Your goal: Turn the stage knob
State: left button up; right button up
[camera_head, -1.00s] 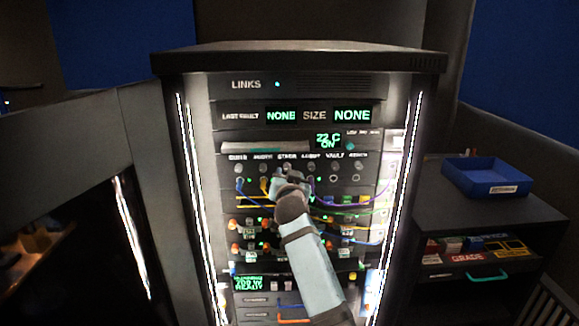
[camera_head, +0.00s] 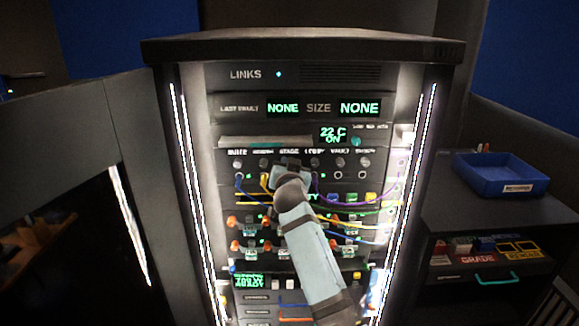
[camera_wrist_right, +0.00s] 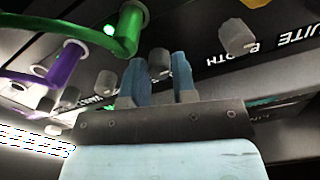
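The panel (camera_head: 225,175) has a row of small grey knobs under labels. The stage knob sits below the STAGE label in the head view, hidden behind my right gripper (camera_head: 289,172). In the right wrist view, a grey knob (camera_wrist_right: 159,62), by its place in the row the stage knob, shows between the two blue fingertips of my right gripper (camera_wrist_right: 158,70). The fingers are apart, one on each side of it, with narrow gaps visible. I cannot tell whether either touches it. My left gripper is not in view.
Neighbouring knobs stand close on both sides, including a booth knob (camera_wrist_right: 237,37). A green cable (camera_wrist_right: 128,28) and a purple cable (camera_wrist_right: 65,65) loop near the fingers. A blue tray (camera_head: 500,177) sits on a side cabinet (camera_head: 480,215) at right.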

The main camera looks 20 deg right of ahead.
grip_shut()
jog(key=shift+n, duration=0.4)
jog(key=n+p, duration=0.1)
jog(key=n, duration=0.2)
jog(key=shift+r+n, duration=0.15)
jog(key=shift+n, duration=0.15)
jog(key=n+p, duration=0.1)
jog(key=n, duration=0.2)
jog(key=shift+n+p, duration=0.35)
jog(key=shift+n, duration=0.05)
jog(key=n+p, duration=0.2)
jog(key=n, duration=0.4)
jog(key=shift+p, duration=0.4)
jog(key=n+p, duration=0.1)
jog(key=n, duration=0.1)
jog(key=shift+n, duration=0.4)
jog(key=shift+n+p, duration=0.3)
jog(key=shift+n, duration=0.2)
